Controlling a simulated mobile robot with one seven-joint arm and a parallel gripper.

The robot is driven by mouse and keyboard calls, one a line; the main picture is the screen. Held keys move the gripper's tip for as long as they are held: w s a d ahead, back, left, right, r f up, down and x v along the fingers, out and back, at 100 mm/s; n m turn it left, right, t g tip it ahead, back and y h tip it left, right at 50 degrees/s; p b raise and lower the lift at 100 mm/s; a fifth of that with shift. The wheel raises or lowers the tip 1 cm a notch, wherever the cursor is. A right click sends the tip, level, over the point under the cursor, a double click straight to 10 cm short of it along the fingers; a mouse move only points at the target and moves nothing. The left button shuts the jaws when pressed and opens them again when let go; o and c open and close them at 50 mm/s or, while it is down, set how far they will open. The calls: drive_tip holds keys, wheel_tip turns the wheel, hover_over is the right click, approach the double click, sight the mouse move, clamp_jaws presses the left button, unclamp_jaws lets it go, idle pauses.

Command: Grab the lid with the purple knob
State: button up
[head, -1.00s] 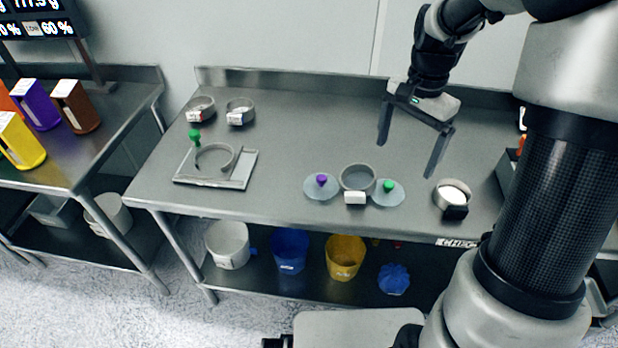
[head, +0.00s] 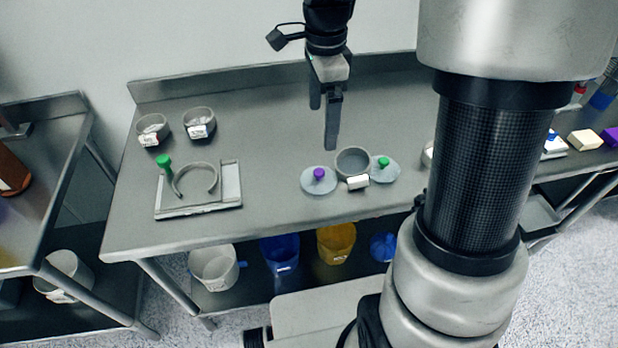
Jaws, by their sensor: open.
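The lid (head: 311,187) is a flat grey disc lying on the steel table, with a round purple knob (head: 318,173) standing up at its middle. A grey sieve ring (head: 352,162) with a white label stands right beside it. A second grey lid (head: 381,176) with a green knob (head: 384,162) lies on the ring's other side. My gripper (head: 323,122) is open and empty, pointing down above the table behind the purple-knobbed lid. It is apart from the knob; its exact height is hard to judge.
A metal stand (head: 198,192) with a green knob is at the left of the table (head: 255,140). Two labelled rings (head: 153,129) (head: 199,122) sit at the back left. Buckets stand on the lower shelf (head: 250,290). The table between stand and lid is clear.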

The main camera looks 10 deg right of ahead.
sight(319, 171)
wheel_tip(319, 171, down, 17)
drive_tip(key=shift+a+f+b, duration=0.15)
drive_tip(key=shift+f+b, duration=0.05)
drive_tip(key=shift+b, duration=0.45)
drive_tip(key=shift+c, duration=0.5)
drive_tip(key=c, duration=1.1)
